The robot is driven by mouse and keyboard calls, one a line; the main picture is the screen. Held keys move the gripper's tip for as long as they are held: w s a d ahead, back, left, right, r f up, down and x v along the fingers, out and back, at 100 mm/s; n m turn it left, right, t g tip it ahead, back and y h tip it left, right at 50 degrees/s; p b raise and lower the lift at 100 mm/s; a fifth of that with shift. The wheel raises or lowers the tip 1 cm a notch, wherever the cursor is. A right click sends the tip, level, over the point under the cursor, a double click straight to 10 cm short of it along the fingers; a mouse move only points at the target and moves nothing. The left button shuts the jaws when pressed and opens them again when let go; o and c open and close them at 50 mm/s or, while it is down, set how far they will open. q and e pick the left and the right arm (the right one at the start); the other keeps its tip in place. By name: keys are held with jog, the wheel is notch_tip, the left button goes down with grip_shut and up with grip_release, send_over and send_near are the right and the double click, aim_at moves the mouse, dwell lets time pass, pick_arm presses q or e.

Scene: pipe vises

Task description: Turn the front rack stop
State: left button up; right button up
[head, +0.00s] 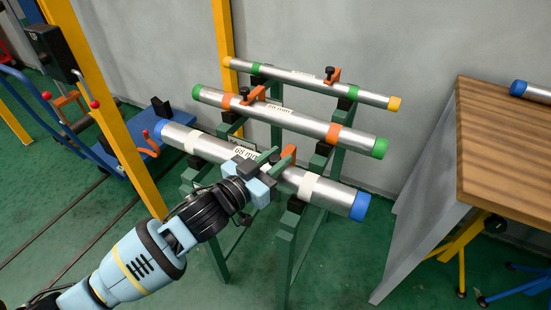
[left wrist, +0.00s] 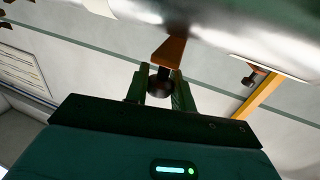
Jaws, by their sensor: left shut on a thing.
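The front rack stop (head: 288,154) is an orange bracket at the front pipe (head: 322,190), a grey steel tube with blue end caps and white bands. My left gripper (head: 266,174) reaches in from the lower left and covers part of the stop. In the left wrist view, the orange stop (left wrist: 170,50) has a dark round knob (left wrist: 160,82) below it. The two fingers of my left gripper (left wrist: 160,92) stand on both sides of the knob and are shut on it. My right gripper is in neither view.
Behind the front pipe, a green-capped pipe (head: 265,111) and a thinner pipe (head: 300,77) lie on the green rack (head: 286,245), with similar orange stops. A yellow post (head: 110,115) stands left. A wooden-topped bench (head: 505,150) stands right.

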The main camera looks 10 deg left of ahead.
aim_at(292, 146)
pick_arm(q)
grip_shut()
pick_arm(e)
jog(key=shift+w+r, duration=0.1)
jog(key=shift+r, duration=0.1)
